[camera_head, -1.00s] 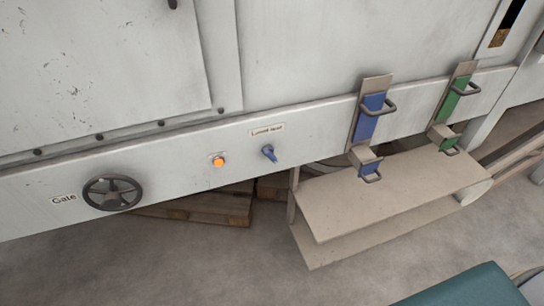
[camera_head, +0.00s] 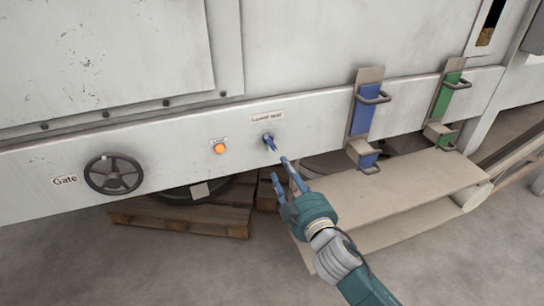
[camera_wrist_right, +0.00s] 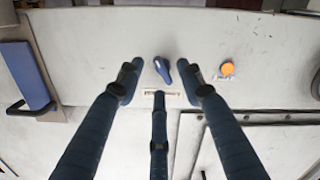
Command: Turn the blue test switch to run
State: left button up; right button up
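The blue test switch (camera_head: 269,141) is a small blue knob on the pale machine rail, under a white label (camera_head: 268,117). Its handle is tilted, its lower end toward the right in the head view. My right gripper (camera_head: 279,169) is open just in front of and below the knob. In the right wrist view the blue switch (camera_wrist_right: 162,70) shows in the gap between the spread fingers of the right gripper (camera_wrist_right: 160,82), with a third finger beneath it. No contact is clear. The label's text is too small to read. My left gripper is not in view.
An orange button (camera_head: 219,148) is left of the switch, also seen in the wrist view (camera_wrist_right: 227,68). A black handwheel (camera_head: 113,174) marked Gate is further left. Blue (camera_head: 364,114) and green (camera_head: 448,96) handled slides stand right, above a beige shelf (camera_head: 390,195).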

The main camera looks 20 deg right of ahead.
aim_at(273, 144)
jog(key=shift+t, duration=0.3)
jog(key=w+r, duration=0.1)
jog(key=w, duration=0.2)
jog(key=w+r+p, duration=0.1)
jog(key=w, duration=0.2)
jog(key=w+r, duration=0.1)
jog(key=w, duration=0.2)
jog(key=shift+w+a, duration=0.2)
jog(key=shift+a, duration=0.15)
jog(key=shift+w, duration=0.45)
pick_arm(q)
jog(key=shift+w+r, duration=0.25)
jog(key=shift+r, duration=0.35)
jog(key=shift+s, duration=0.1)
pick_arm(e)
grip_shut()
